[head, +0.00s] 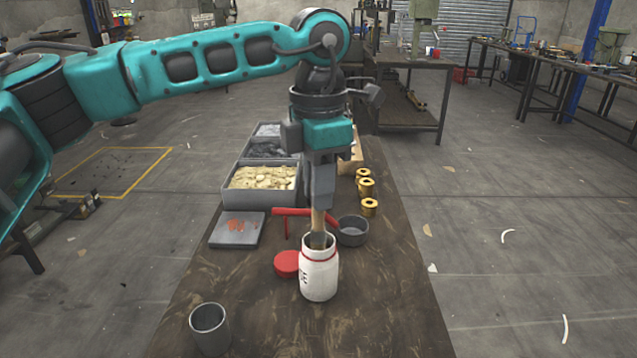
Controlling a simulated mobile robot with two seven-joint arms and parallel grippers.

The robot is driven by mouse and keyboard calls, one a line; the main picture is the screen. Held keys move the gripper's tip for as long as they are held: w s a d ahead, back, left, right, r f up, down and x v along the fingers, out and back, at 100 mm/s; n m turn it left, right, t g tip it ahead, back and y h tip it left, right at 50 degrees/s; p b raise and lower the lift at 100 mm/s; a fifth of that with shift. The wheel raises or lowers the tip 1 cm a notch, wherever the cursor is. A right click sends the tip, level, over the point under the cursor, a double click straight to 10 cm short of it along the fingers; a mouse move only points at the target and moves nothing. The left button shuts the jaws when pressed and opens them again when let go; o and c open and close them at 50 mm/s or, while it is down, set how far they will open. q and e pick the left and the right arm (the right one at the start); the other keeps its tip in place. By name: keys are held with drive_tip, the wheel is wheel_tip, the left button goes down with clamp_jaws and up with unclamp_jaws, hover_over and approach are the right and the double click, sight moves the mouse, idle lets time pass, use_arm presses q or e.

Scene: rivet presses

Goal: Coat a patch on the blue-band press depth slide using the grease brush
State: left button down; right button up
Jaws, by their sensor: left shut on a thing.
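My left gripper (320,205) points straight down over the near table, shut on the wooden handle of the grease brush (318,222). The lower end of the brush is inside the mouth of a white jar (320,275) with a red rim and dark marks, so its bristles are hidden. The jar stands upright. A pale green press (422,22) stands on the far bench, and another greenish press (608,45) is at the far right. I cannot make out a blue band or a depth slide on either. My right gripper is not in view.
A red lid (287,264) lies beside the jar. A grey bowl (352,231), a grey plate (237,230), an empty grey cup (210,328), parts bins (262,199) and brass bushings (369,208) share the wooden table (385,310). Its front right is clear.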

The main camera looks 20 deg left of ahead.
use_arm(q)
drive_tip(key=shift+r+p, duration=2.5)
drive_tip(key=shift+r, duration=1)
drive_tip(key=shift+f, duration=0.1)
